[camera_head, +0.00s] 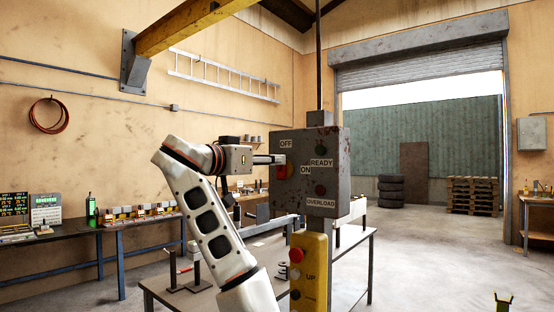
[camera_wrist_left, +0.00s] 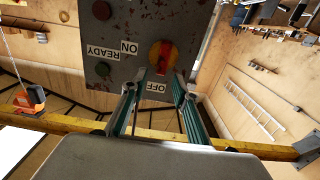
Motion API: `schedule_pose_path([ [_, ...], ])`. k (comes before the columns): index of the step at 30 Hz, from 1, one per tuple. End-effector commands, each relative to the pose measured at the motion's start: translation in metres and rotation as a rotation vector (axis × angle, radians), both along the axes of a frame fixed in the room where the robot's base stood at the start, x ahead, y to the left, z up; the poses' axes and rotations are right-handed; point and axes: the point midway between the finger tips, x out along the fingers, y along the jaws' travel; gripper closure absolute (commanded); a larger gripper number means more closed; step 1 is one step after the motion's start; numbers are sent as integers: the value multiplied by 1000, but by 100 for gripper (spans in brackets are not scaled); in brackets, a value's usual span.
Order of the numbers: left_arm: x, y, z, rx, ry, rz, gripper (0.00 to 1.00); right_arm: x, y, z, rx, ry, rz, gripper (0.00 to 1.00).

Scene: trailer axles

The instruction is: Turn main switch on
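The main switch is a red handle on a yellow disc on the grey control box (camera_head: 325,150). In the head view, the switch (camera_head: 283,172) is partly covered by my left gripper (camera_head: 277,159), which is at the box's left side. In the left wrist view, turned upside down, the switch (camera_wrist_left: 163,54) lies just beyond the fingertips of my left gripper (camera_wrist_left: 158,76), between the ON and OFF labels. The fingers stand apart with a gap between them. I cannot tell whether they touch the handle. My right gripper is not in view.
The box hangs from a pole and also has READY and OVERLOAD lamps. A grey worktable (camera_head: 345,285) stands behind and below. Pallets (camera_head: 473,195) and tyres (camera_head: 391,190) are far back; the right floor is mostly clear.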

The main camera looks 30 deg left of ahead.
Motion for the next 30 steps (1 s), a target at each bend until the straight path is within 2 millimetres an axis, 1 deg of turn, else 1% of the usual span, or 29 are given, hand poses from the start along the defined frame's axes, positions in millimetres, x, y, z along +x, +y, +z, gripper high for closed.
schedule_pose_path([
  [1, 8, -2, 0, -2, 2, -3, 71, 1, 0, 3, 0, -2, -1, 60],
  [3, 16, -2, 1, 0, 2, -3, 71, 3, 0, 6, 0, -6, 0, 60],
  [7, 27, -3, 0, 0, 1, -1, 71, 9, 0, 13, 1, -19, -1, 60],
  [12, 32, -3, -1, 0, 1, 0, 71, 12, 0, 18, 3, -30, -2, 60],
  [17, 32, -3, -1, 0, 1, 1, 71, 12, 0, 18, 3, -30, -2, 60],
  [18, 32, -3, -1, 0, 1, 1, 73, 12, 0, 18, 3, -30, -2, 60],
  [20, 32, -3, -1, 0, 1, 1, 89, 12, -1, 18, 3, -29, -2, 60],
  [21, 32, -3, -1, 0, 1, 1, 99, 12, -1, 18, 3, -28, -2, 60],
  [30, 32, -3, -1, 9, -1, -1, 100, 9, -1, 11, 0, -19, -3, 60],
])
